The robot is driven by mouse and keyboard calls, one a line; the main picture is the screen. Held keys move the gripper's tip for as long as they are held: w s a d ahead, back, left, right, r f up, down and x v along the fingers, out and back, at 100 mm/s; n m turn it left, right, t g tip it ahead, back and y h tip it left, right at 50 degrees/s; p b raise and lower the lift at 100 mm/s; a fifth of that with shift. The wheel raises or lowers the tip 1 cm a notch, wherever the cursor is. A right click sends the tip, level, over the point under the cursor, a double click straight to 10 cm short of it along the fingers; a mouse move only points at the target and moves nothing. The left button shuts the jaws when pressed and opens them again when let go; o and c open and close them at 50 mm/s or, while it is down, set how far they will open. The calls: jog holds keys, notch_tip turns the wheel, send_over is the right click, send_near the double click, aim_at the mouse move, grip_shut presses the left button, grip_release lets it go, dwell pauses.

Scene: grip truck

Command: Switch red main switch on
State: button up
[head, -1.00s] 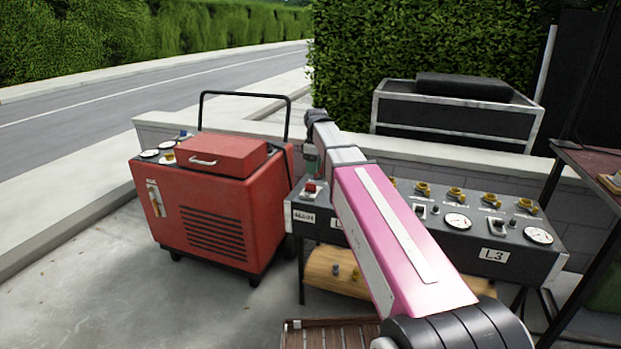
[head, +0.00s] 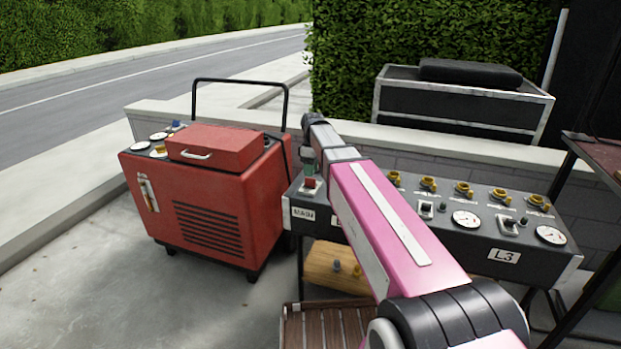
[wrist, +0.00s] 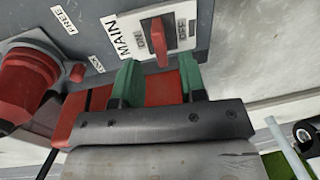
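The red main switch (wrist: 160,48) is a small lever on a white plate (wrist: 184,14) with ON and OFF marks, beside a MAIN label (wrist: 118,38). In the head view the red switch (head: 310,183) sits on top of the panel's left end, above a MAIN tag (head: 302,214). My gripper (wrist: 158,78) has two green fingers, open and apart, one on each side of the lever's tip in the wrist view. Contact with the lever cannot be told. In the head view my gripper (head: 307,163) points down just above the switch, partly hidden by my arm.
A red knob (wrist: 28,75) with FREE and LOCK labels is left in the wrist view. The grey panel (head: 460,240) carries gauges and yellow fittings. A red wheeled machine (head: 205,205) with a black handle stands close left. A low wall (head: 440,140) runs behind.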

aim_at(311, 184)
jog(key=shift+s+a+f, duration=0.1)
jog(key=shift+s+f, duration=0.05)
jog(key=shift+f, duration=0.75)
jog(key=shift+s+f, duration=0.1)
jog(key=shift+f, duration=0.75)
grip_shut()
jog(key=shift+w+d+f+g+y, duration=0.1)
jog(key=shift+w+g+y, duration=0.1)
jog(key=shift+w+g, duration=0.25)
jog(key=shift+w+d+f+g+y, duration=0.1)
jog(key=shift+w+g+y, duration=0.15)
jog(key=shift+g, duration=0.3)
jog(key=shift+w+d+f+g+y, duration=0.15)
jog(key=shift+g+y, duration=0.2)
jog(key=shift+g, duration=0.65)
grip_release()
